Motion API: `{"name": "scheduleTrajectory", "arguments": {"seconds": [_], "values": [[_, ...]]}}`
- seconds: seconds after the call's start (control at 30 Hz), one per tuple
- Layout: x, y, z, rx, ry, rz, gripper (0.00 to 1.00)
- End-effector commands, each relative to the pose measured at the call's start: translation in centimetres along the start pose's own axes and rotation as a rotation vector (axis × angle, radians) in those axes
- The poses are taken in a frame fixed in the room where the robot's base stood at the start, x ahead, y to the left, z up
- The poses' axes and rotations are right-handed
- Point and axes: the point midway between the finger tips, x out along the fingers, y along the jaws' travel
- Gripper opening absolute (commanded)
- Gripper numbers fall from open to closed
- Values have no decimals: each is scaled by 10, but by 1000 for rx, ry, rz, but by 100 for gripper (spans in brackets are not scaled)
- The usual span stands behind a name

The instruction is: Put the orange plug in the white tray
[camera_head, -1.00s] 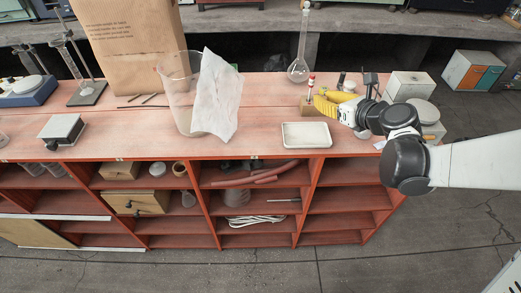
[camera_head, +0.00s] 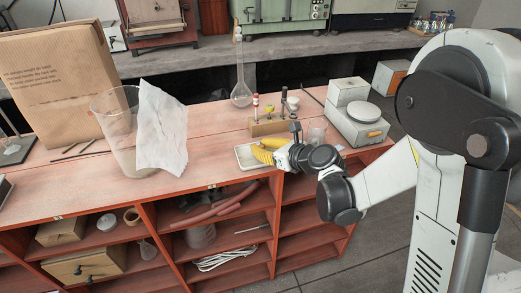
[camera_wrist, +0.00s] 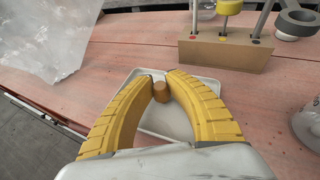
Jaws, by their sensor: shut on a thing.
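My gripper (camera_wrist: 161,84) has yellow ridged fingers and is shut on the orange plug (camera_wrist: 161,93), a small orange-brown cylinder between the fingertips. In the wrist view the plug is over the white tray (camera_wrist: 178,128), and I cannot tell how high above its floor it is. In the head view the white tray (camera_head: 243,158) lies on the red bench top, partly hidden behind my gripper (camera_head: 262,150). The plug is hidden in the head view.
A wooden block (camera_head: 268,127) holding several upright tools stands just behind the tray. A crumpled white sheet (camera_head: 162,130) and a clear beaker (camera_head: 112,130) stand to the left. A clear glass (camera_head: 316,133) and a white balance (camera_head: 357,122) are on the right.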

Motion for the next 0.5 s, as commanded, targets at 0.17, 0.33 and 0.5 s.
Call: {"name": "scheduleTrajectory", "arguments": {"seconds": [0.17,0.33,0.5], "values": [[0,0,1,0,0,0,6],[0,0,-1,0,0,0,38],[0,0,-1,0,0,0,38]]}}
